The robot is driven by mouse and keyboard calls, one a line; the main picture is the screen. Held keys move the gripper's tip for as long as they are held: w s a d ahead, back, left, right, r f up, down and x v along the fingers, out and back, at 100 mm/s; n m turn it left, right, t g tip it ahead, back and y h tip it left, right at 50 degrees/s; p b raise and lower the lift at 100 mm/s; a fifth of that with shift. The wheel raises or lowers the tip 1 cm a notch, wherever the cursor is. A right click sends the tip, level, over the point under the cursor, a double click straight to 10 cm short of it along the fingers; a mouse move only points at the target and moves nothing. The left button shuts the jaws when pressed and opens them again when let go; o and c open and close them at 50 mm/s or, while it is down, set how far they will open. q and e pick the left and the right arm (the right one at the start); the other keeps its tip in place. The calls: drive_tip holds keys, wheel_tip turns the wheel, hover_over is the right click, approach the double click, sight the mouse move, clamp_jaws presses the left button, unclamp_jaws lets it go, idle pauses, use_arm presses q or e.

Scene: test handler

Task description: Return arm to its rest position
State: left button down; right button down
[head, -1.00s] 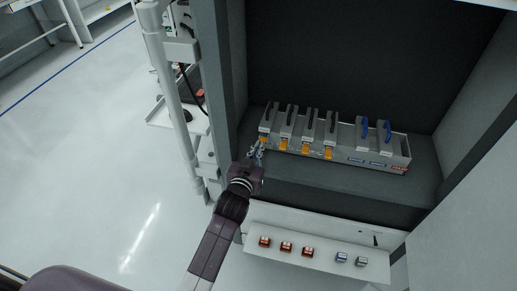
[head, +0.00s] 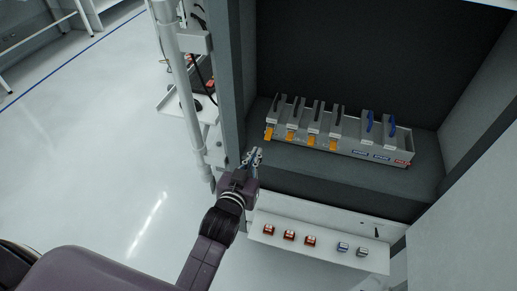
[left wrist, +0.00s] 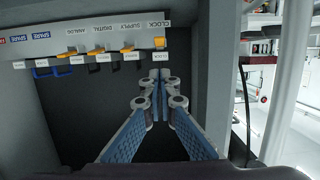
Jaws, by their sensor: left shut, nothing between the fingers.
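My left gripper (head: 253,157) is shut and empty in the head view, at the front left of the cabinet opening, in front of the shelf's left end and apart from the module rack. In the left wrist view its blue-padded fingers (left wrist: 160,105) meet at the tips. The grey rack (head: 345,149) stands on the cabinet shelf and holds several modules, some with black handles and orange tabs, two with blue handles. It also shows in the left wrist view (left wrist: 88,48), where labels such as CLOCK, SUPPLY, DIGITAL, ANALOG and SPARE appear. My right gripper is not in view.
A white ledge (head: 330,257) below the shelf carries several red and blue-grey buttons. The cabinet's left wall edge (head: 229,80) and a white post (head: 181,90) stand close to my left arm. Open floor (head: 90,150) lies to the left.

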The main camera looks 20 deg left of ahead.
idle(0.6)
use_arm(q)
drive_tip(key=s+f+m+g, duration=0.1)
drive_tip(key=s+f+g, duration=0.35)
drive_tip(key=f, duration=0.75)
drive_tip(key=s+d+f+g+h, duration=0.1)
drive_tip(key=s+f, duration=0.6)
drive_tip(key=f, duration=0.5)
drive_tip(key=s+f+m+g, duration=0.15)
drive_tip(key=s+f, duration=0.45)
drive_tip(key=f, duration=0.7)
drive_tip(key=s+a+f+g, duration=0.2)
drive_tip(key=s+f, duration=0.3)
drive_tip(key=s, duration=0.5)
drive_tip(key=s+a+f+g, duration=0.3)
drive_tip(key=s+f, duration=0.2)
drive_tip(key=s, duration=0.4)
drive_tip(key=s+a+f+g+y, duration=0.1)
drive_tip(key=s+f, duration=0.4)
drive_tip(key=s, duration=0.5)
drive_tip(key=shift+s+a+f+g, duration=0.3)
drive_tip(key=shift+a+g, duration=0.4)
drive_tip(key=shift+a, duration=0.4)
